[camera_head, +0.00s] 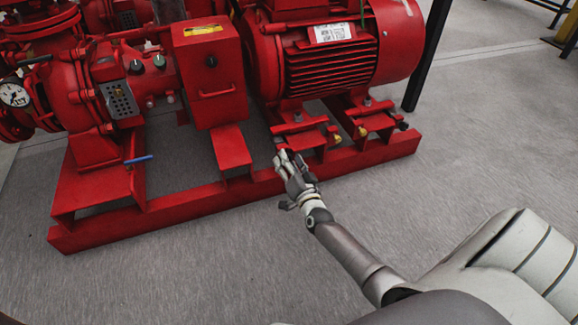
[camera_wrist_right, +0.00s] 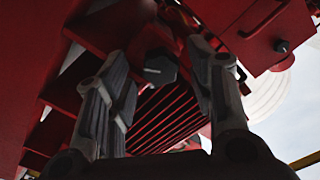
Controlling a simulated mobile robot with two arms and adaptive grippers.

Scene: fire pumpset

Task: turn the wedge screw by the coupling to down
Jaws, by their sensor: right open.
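My right gripper (camera_head: 288,156) reaches in from the lower right to the near motor foot on the coupling side. In the right wrist view its two fingers (camera_wrist_right: 158,55) are apart, with nothing clamped between them. A dark hex-headed screw (camera_wrist_right: 160,68) shows beyond and between the fingers; I cannot tell whether it is the wedge screw. The coupling guard (camera_head: 210,75) is a red box left of the motor. The gripper hides the spot by the near foot on the coupling side in the head view. My left gripper is out of view.
The red motor (camera_head: 330,58) stands above the gripper on the red base frame (camera_head: 215,198). Small brass-coloured parts (camera_head: 337,139) show at its feet. A red pump (camera_head: 75,95) with a gauge (camera_head: 14,95) is at left. A black post (camera_head: 428,55) stands at right. The grey floor in front is clear.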

